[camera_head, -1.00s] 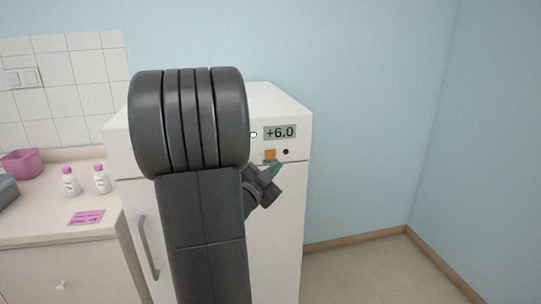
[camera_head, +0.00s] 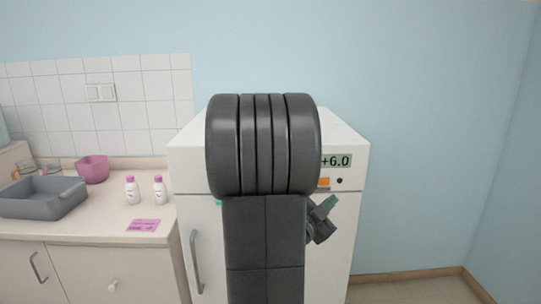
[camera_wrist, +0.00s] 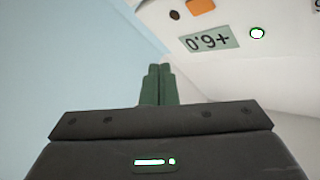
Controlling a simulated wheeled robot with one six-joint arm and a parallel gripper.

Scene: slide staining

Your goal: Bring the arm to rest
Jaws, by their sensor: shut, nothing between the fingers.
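My arm stands large in the middle of the head view, in front of a white fridge (camera_head: 352,225) with a "+6.0" display (camera_head: 336,160). My gripper (camera_head: 331,202) shows just right of the arm, its green fingers pointing up and right in front of the fridge. In the wrist view my gripper (camera_wrist: 159,72) has its two green fingers together with nothing between them. The display (camera_wrist: 209,41) appears upside down there. The arm hides much of the fridge front.
Left of the fridge is a counter (camera_head: 95,222) with a grey tray (camera_head: 42,205), a pink container (camera_head: 92,169), two white bottles with pink caps (camera_head: 133,190) (camera_head: 159,190) and a pink card (camera_head: 143,225). Bare floor (camera_head: 410,288) and a blue wall (camera_head: 430,150) lie to the right.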

